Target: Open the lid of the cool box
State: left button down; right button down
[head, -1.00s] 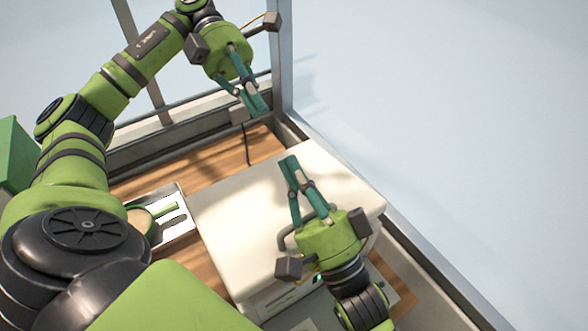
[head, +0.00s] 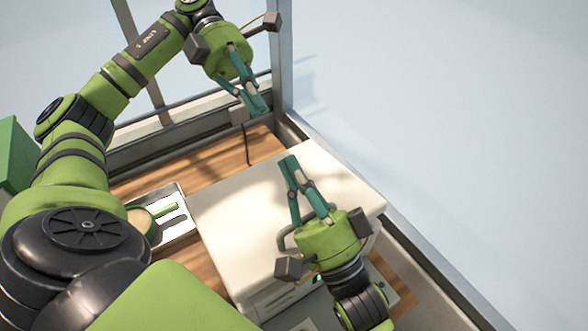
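The cool box (head: 235,215) is a white box with a flat, shut lid, standing on the wooden bench. A grey handle (head: 284,238) shows at its front edge, partly hidden by my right gripper. My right gripper (head: 289,166) is over the lid, its fingertips pointing to the far side; its two fingers meet or nearly meet at the tips, and whether it touches the lid cannot be told. My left gripper (head: 259,108) is raised beyond the box near the window frame, its fingers close together and nothing visible in them.
A window frame post (head: 280,60) and a ledge bound the back and right. A green object (head: 14,155) stands at far left.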

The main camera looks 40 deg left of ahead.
aim_at(306, 209)
jog(key=shift+a+f, duration=0.2)
jog(key=shift+f, duration=0.05)
pick_arm(q)
jog(key=c, duration=1.1)
grip_release()
jog(key=shift+c, duration=0.2)
pick_arm(e)
jog(key=v, duration=0.3)
jog(key=f+v, duration=0.1)
jog(key=v, duration=0.1)
jog(key=shift+a+f, duration=0.1)
pick_arm(q)
notch_tip(306, 209, up, 10)
pick_arm(e)
jog(key=s+d+f, duration=0.2)
jog(key=d, duration=0.4)
jog(key=shift+f, duration=0.25)
